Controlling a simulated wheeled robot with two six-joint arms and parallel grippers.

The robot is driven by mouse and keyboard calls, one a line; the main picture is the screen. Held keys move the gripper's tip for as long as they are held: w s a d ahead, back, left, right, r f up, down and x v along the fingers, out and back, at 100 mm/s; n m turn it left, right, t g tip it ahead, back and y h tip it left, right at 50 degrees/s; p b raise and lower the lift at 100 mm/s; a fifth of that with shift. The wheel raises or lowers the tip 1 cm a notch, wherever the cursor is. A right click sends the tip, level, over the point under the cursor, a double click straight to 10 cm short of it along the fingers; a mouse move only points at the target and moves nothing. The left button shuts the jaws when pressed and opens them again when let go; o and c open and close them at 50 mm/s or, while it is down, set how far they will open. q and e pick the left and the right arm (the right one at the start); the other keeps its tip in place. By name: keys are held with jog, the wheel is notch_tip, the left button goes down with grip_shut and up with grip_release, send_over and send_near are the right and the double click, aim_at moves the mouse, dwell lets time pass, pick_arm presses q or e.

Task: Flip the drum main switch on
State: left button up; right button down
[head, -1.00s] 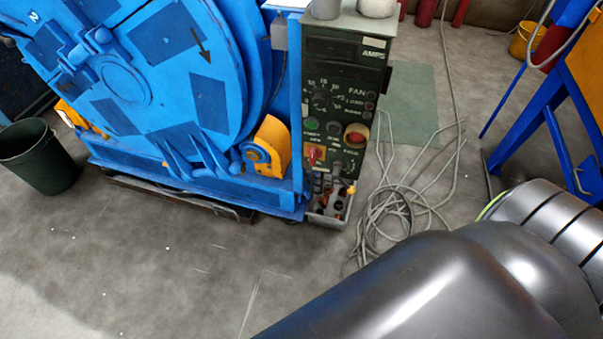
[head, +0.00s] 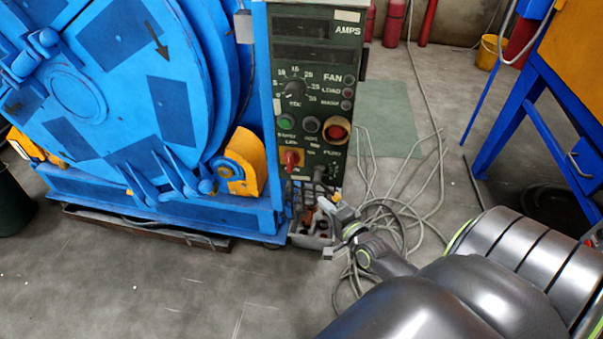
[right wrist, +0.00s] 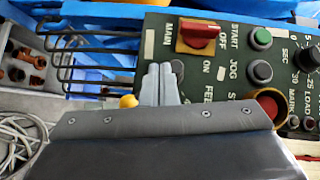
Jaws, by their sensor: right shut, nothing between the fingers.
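The drum main switch (head: 291,158) is a red handle on a yellow plate, low on the left of the dark green control panel (head: 313,75). In the right wrist view the red switch handle (right wrist: 199,36) sits beside the labels MAIN, OFF and ON; its long side runs toward OFF. My right gripper (head: 328,206) is in front of the panel's lower end, below and right of the switch. In the right wrist view its fingers (right wrist: 158,72) are together and empty, a little apart from the switch in the picture. My left gripper is not in view.
Green and black buttons and a red button in a yellow ring (head: 336,131) lie near the switch. Wire bars (right wrist: 75,65) and a grey box with sockets (right wrist: 20,60) are beside the fingers. The blue drum (head: 110,60) stands left; loose cables (head: 425,195) lie on the floor.

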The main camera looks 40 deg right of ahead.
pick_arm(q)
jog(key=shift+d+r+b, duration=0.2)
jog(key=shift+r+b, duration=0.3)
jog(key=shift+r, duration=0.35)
pick_arm(e)
jog(key=r, duration=0.1)
jog(key=r+m+t, duration=0.1)
jog(key=w+r, duration=0.1)
jog(key=shift+a+r+m+y, duration=0.15)
jog(key=shift+a+m+y, duration=0.15)
jog(key=shift+w, duration=0.1)
send_near(293, 166)
jog(key=w, duration=0.4)
jog(key=shift+w+d+f+b, duration=0.3)
jog(key=shift+d+f+b, duration=0.05)
jog(key=shift+b, duration=0.05)
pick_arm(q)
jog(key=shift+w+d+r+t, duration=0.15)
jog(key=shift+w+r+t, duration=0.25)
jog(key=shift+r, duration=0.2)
pick_arm(e)
jog(key=shift+w, duration=0.75)
pick_arm(q)
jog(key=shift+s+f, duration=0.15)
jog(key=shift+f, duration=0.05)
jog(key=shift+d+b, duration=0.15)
jog(key=shift+b, duration=0.4)
pick_arm(e)
jog(key=shift+f+t, duration=0.1)
jog(key=shift+t, duration=0.2)
